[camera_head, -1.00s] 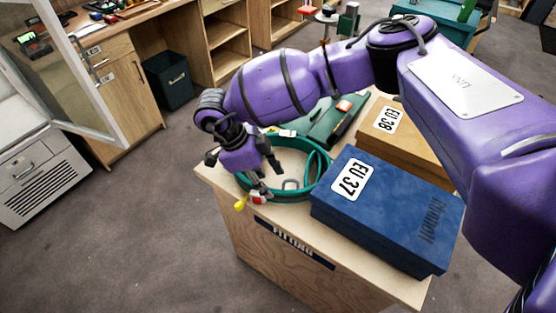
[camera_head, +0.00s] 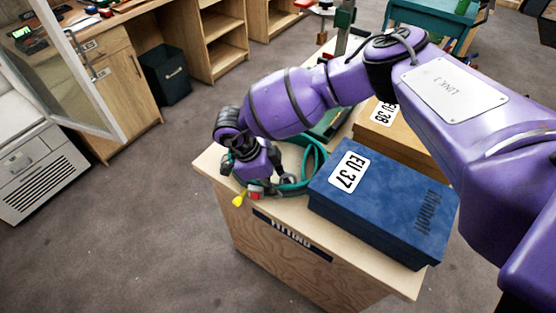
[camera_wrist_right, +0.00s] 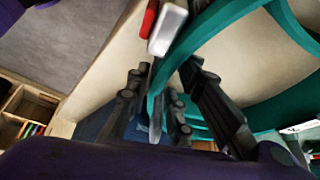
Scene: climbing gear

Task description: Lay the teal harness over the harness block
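The teal harness (camera_head: 316,157) lies in loops on the near left end of the wooden fitting table (camera_head: 222,173), partly hidden behind my right arm. A red and white piece and a yellow tag (camera_head: 239,200) show at its near side. My right gripper (camera_head: 262,184) points down over the harness at the table edge. In the right wrist view a teal strap (camera_wrist_right: 205,43) runs between the parted fingers (camera_wrist_right: 165,75); a firm grip on it does not show. I cannot pick out the harness block for certain. My left gripper is out of view.
A blue box (camera_head: 385,205) marked EU 37 stands right of the harness, with a brown box (camera_head: 372,131) marked EU 38 behind it. A dark bin (camera_head: 165,73) and wooden shelves (camera_head: 213,40) stand further back. Grey floor is clear to the left.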

